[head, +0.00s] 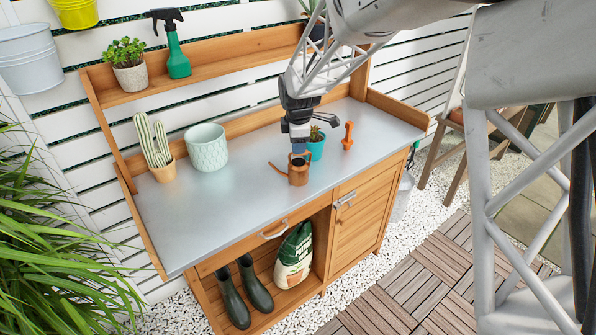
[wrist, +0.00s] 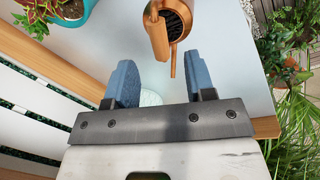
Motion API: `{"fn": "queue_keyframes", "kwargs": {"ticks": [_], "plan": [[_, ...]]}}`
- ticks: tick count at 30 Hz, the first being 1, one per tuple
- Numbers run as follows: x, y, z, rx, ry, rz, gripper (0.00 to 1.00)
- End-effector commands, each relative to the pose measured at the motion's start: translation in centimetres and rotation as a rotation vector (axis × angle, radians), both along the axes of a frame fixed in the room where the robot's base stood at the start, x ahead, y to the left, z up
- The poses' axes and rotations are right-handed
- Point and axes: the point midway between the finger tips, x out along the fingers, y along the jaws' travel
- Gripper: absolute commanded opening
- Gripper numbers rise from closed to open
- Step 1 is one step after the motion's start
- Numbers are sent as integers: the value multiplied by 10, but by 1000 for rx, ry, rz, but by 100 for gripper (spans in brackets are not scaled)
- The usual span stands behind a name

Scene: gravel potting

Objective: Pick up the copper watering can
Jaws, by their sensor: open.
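The copper watering can (head: 298,176) stands upright on the grey bench top, with its thin spout pointing left. In the wrist view the can (wrist: 181,8) is at the top, and its dark open mouth and broad handle show. My gripper (head: 298,148) is just above the can in the head view and partly overlaps its top. In the wrist view my gripper (wrist: 162,75) has its two blue fingers wide apart and empty, with the can beyond the fingertips. I cannot tell whether a finger touches it.
A teal pot (head: 317,151) with a plant stands close behind the can, near an orange tool (head: 348,135). A pale mint pot (head: 206,150) and a potted cactus (head: 164,174) stand at the left. The bench top (head: 215,215) is clear in front and between.

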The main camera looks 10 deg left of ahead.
Motion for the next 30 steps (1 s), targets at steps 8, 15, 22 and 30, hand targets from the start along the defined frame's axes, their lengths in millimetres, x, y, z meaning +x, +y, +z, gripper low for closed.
{"fn": "queue_keyframes", "kwargs": {"ticks": [8, 15, 22, 30], "plan": [[2, 1, -13, 0, 1, 0, 50], [7, 3, -40, 0, 1, 0, 50], [9, 3, -51, 0, 1, 0, 50], [9, 3, -51, 0, 0, 0, 50]]}}
